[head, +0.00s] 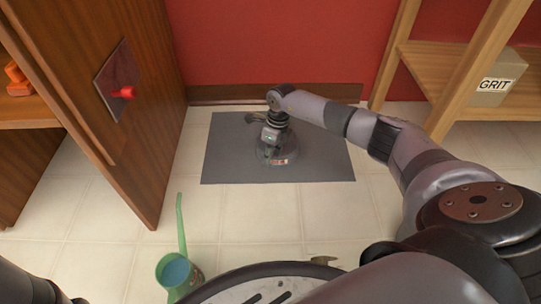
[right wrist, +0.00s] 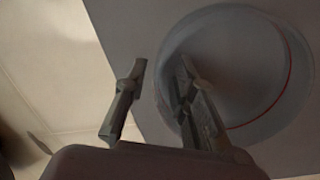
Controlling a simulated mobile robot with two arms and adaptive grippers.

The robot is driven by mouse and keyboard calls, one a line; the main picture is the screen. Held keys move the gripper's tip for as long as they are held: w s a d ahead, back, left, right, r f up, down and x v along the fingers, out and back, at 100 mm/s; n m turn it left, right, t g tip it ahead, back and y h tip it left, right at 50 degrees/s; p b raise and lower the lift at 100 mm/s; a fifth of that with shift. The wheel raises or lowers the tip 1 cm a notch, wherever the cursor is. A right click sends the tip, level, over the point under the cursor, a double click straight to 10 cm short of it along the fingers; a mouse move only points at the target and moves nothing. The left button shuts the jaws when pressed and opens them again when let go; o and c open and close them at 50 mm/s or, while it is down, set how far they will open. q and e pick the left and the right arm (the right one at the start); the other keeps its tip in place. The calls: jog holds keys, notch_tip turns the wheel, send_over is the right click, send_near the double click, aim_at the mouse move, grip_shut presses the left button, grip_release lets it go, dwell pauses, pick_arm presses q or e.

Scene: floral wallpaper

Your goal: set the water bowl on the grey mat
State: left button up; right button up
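The grey mat (head: 325,165) lies flat on the tiled floor by the red wall. The round grey water bowl (head: 292,153) stands on it, partly hidden under my right gripper (head: 270,150). In the right wrist view the bowl (right wrist: 245,75) shows from above, with a thin red line inside. My right gripper (right wrist: 163,68) is open there, one finger outside the near rim and one over the bowl. The gap between the fingers shows clear; I cannot tell whether either touches the rim. My left gripper is out of view.
A green long-handled dipper (head: 180,268) is at the front. A wooden shelf (head: 440,65) with a GRIT box (head: 497,78) stands at right. Floor tiles left of the mat are clear.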

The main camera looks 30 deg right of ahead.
jog(key=shift+o, duration=0.2)
jog(key=shift+r, duration=0.1)
notch_tip(320, 180, up, 12)
jog(key=d+p, duration=0.2)
jog(key=p, duration=0.7)
